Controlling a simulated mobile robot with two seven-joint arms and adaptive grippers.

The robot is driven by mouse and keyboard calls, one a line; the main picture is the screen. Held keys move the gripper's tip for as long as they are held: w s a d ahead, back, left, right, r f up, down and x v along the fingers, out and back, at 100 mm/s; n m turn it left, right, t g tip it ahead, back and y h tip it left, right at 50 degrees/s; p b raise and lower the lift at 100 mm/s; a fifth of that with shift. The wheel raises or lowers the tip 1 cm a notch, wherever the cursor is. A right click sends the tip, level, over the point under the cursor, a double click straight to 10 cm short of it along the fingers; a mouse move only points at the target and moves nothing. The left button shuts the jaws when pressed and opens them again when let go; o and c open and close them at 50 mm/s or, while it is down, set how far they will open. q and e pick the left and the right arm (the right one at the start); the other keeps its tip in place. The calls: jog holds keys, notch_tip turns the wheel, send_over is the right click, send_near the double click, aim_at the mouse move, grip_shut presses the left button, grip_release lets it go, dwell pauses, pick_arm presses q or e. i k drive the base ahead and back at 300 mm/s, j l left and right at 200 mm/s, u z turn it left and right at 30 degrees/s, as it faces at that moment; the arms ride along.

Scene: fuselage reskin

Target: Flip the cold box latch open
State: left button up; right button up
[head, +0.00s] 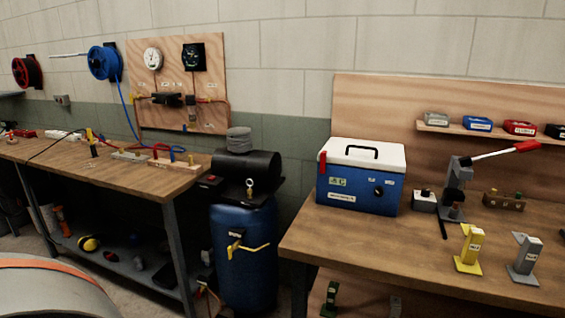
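The cold box (357,197) is a blue chest with a white lid (362,153) and a black carrying handle. It stands near the back left of the right-hand wooden bench, and its lid looks closed. A small red latch (323,162) sits at the left corner of the box, upright against the lid edge and upper wall. Whether it is fastened is too small to tell. A round black part (379,191) is on the front right of the box. Neither of my grippers shows in the head view.
The bench (400,246) has bare wood in front of the box. A lever press (457,185), a yellow stand (469,250) and a grey stand (524,260) are to the right. A blue barrel (244,255) stands left of the bench. A curved grey shell (50,290) fills the lower left.

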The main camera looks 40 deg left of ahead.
aim_at(323, 154)
jog(key=u, duration=0.95)
